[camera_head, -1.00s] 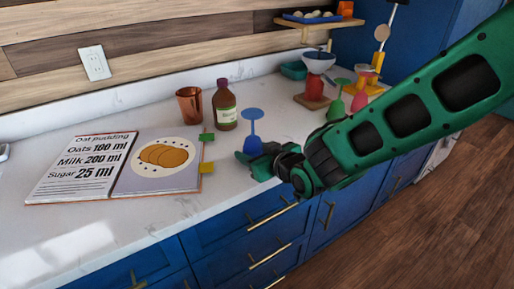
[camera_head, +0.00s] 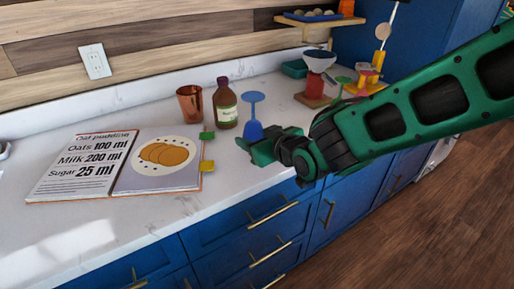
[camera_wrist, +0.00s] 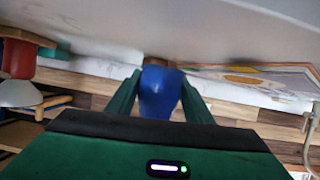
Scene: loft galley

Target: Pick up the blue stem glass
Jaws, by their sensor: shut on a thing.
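The blue stem glass (camera_head: 253,112) is upside down, with its flat foot on top, the thin stem below and the bowl lowest. My gripper (camera_head: 252,145) is shut on the bowl, reaching in from the right in the head view. The wrist view shows the blue bowl of the glass (camera_wrist: 160,92) between the two green fingers of my gripper (camera_wrist: 160,88). The fingers hide the bowl's lower part in the head view. I cannot tell how far the rim is above the counter.
A brown bottle (camera_head: 226,108) and a copper cup (camera_head: 190,104) stand just left of and behind the glass. An open recipe book (camera_head: 88,172) lies to the left on the white counter (camera_head: 80,238). A scale with a bowl (camera_head: 318,62) and other items stand behind my arm.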

